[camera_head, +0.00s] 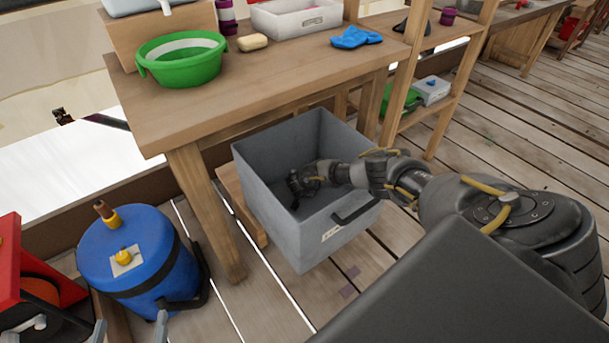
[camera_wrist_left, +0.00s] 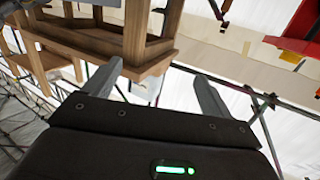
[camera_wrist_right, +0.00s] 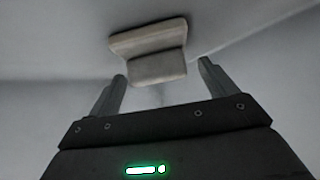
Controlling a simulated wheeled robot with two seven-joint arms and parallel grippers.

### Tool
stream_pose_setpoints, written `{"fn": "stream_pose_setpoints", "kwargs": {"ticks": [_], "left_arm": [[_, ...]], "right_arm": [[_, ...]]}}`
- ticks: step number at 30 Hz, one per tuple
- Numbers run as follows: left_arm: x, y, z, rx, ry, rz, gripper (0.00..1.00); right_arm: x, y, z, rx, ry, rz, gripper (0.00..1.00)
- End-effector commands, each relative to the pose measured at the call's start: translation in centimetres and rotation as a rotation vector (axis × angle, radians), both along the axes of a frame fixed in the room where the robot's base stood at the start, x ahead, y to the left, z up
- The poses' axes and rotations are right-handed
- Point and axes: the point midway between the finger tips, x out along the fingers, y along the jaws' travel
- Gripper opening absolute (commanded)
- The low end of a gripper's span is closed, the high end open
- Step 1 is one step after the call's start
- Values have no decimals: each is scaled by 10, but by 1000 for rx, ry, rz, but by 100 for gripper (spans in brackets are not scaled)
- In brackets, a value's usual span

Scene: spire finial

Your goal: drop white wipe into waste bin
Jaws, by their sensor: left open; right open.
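The waste bin, a grey open-topped box (camera_head: 330,239), stands on the floor beside the wooden bench. My right arm reaches into it from the right, with the right gripper (camera_head: 300,186) down inside.
The wooden bench (camera_head: 240,90) behind the bin holds a green basin (camera_head: 180,70), a soap-like block (camera_head: 252,42), a blue cloth (camera_head: 356,37) and a white tray (camera_head: 296,17). A blue drum (camera_head: 140,255) stands at left. Plank floor is clear at right.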

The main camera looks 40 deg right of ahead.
Motion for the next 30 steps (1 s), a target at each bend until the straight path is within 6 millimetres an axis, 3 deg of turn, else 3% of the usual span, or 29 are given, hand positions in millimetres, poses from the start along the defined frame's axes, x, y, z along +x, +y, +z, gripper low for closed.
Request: {"fn": "stream_pose_setpoints", "kwargs": {"ticks": [8,15,25,30], "left_arm": [[-8,35,-46,130,311,94,84],[-39,73,-87,240,637,181,84],[-98,114,-117,337,1020,267,84],[-107,119,-131,355,1101,279,84]], "right_arm": [[-10,10,25,2,0,1,84],[-25,26,46,2,1,2,84],[-44,46,74,1,0,1,84],[-54,57,89,0,1,2,84]]}}
